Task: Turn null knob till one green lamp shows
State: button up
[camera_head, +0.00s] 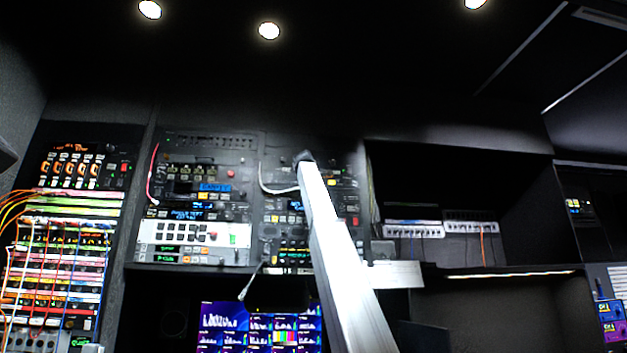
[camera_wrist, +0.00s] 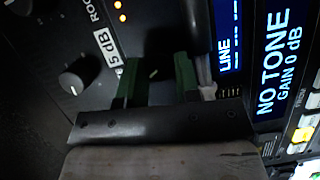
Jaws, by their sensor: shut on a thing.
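In the head view my gripper (camera_head: 304,158) is small and dark at the far end of my arm, against the middle rack, and the knob is hidden there.
Another black knob (camera_wrist: 76,78) stands left of my fingers, by a "5 dB" label (camera_wrist: 105,43). A blue display (camera_wrist: 280,62) reading "NO TONE GAIN 0 dB" is at the right. A pale cable (camera_head: 277,190) hangs near my gripper. Monitors (camera_head: 262,326) are below.

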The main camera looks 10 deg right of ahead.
jog(key=shift+m+y, duration=0.3)
dwell(0.4)
jog(key=o, duration=0.9)
